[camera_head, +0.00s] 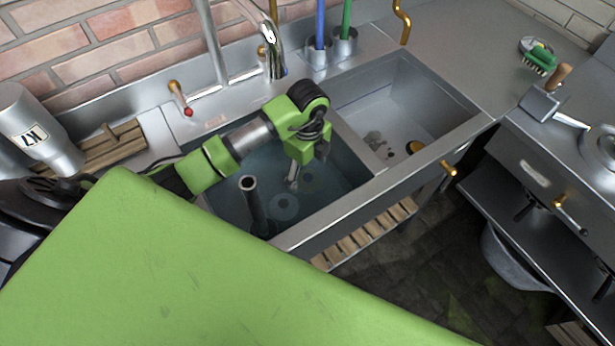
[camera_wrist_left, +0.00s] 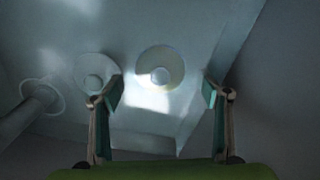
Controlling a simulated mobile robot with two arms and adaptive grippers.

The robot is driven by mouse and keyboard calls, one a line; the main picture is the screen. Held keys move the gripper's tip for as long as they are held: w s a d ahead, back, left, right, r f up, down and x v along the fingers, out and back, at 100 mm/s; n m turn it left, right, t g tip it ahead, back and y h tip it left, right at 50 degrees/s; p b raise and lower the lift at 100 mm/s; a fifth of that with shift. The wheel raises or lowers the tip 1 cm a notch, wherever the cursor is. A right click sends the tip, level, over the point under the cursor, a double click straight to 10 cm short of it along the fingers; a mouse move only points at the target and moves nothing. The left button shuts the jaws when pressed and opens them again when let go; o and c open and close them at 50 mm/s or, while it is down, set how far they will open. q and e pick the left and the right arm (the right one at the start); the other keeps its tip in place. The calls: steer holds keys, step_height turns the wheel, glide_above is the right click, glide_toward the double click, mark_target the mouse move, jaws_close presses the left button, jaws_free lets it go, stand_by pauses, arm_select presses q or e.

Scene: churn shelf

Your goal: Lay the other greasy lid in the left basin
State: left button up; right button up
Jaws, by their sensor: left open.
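The left basin (camera_head: 222,205) holds water. Two pale round discs with central knobs, which look like lids, lie on its bottom. One disc (camera_head: 284,207) shows near the standpipe, and a fainter one (camera_head: 308,186) is nearer my gripper. In the left wrist view one disc (camera_wrist_left: 176,58) lies between and beyond my fingers, and the other disc (camera_wrist_left: 83,66) is by the left finger. My left gripper (camera_head: 292,182) points down into the left basin, its fingers (camera_wrist_left: 160,95) apart with nothing between them. I cannot tell how greasy the discs are. My right gripper is out of view.
A dark standpipe (camera_head: 253,203) rises in the left basin, left of my gripper. The right basin (camera_head: 400,100) has dark scraps and a brown round piece (camera_head: 414,147). A faucet (camera_head: 272,45) stands behind. A green brush (camera_head: 540,60) lies at far right.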

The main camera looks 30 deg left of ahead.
mark_target(307, 179)
arm_select(q)
step_height(307, 179, up, 9)
steer(key=shift+f, duration=0.1)
stand_by(0.7)
